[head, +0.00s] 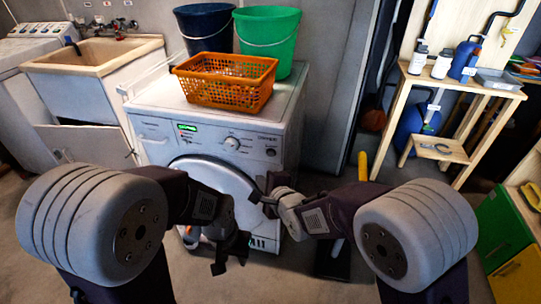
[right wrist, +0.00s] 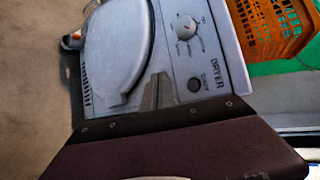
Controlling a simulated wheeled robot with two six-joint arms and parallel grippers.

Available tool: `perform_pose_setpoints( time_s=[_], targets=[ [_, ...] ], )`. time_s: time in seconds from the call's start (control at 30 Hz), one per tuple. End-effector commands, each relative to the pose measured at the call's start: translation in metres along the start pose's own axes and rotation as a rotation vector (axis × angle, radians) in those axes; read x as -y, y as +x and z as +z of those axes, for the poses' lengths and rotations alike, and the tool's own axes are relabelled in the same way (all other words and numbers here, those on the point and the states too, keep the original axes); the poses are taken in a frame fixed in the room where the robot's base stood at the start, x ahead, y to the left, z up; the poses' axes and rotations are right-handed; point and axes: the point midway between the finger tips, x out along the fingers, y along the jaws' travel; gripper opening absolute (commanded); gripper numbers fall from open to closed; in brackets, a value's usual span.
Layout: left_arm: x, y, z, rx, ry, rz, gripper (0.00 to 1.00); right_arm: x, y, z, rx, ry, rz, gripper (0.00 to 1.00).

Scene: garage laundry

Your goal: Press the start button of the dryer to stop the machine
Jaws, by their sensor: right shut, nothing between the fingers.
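The white dryer (head: 165,155) stands in the middle of the head view, with a lit green display, a knob (head: 232,143) and a round door. Its dark start button (head: 271,152) is at the right of the panel. In the right wrist view, the start button (right wrist: 194,84) shows beside the lettering, with the knob (right wrist: 184,27) above. My right gripper (head: 266,203) is shut and empty, in front of the door's right side, below the button in the picture. Its fingers (right wrist: 155,92) show left of the button, apart from it. My left gripper (head: 231,262) appears open and empty, low before the dryer.
An orange basket (head: 225,80), a green bucket (head: 267,40) and a dark blue bucket (head: 206,28) stand on the dryer. A sink (head: 95,54) is at the left. A wooden shelf (head: 460,82) with bottles stands at the right.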

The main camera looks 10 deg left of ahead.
Motion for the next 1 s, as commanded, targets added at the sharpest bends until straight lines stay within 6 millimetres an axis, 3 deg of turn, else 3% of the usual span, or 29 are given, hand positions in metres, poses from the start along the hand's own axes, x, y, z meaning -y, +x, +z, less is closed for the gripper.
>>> perform_pose_setpoints(
  time_s=[0.6, 1.0],
  targets=[
    [-0.001, -0.027, -0.003, 0.0, 0.0, 0.0, 0.36, 0.041, 0.053, -0.039, -0.002, 0.001, 0.001, 0.0],
    [-0.001, -0.028, -0.003, 0.0, 0.0, 0.0, 0.36, 0.042, 0.059, -0.043, -0.001, 0.001, 0.0, 0.0]
  ],
)
